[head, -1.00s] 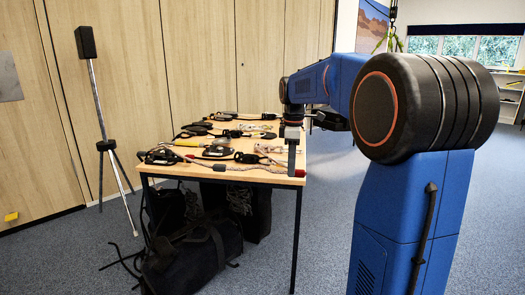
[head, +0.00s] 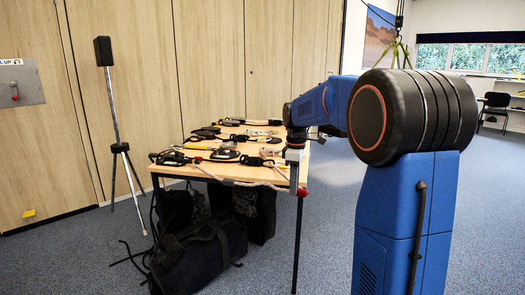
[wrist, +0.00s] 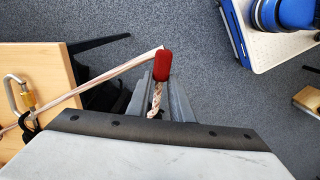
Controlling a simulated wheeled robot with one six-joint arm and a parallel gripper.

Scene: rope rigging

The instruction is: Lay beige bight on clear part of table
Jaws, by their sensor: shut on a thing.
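My gripper (wrist: 160,98) is shut on a beige, speckled rope (wrist: 155,98). The rope's red end sleeve (wrist: 161,64) sticks up just past the jaws. From there a pale strand (wrist: 113,78) runs left to the wooden table (wrist: 38,66). In the wrist view the jaws are over the carpet, just off the table's edge. In the head view my gripper (head: 296,178) is at the near right corner of the table (head: 235,169), and the rope (head: 256,184) runs along the near edge. My wrist hides part of that corner.
Several dark devices and carabiners (head: 224,154) crowd the table top. A black bag (head: 200,259) is on the floor under the table. A speaker stand (head: 115,148) stands behind left.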

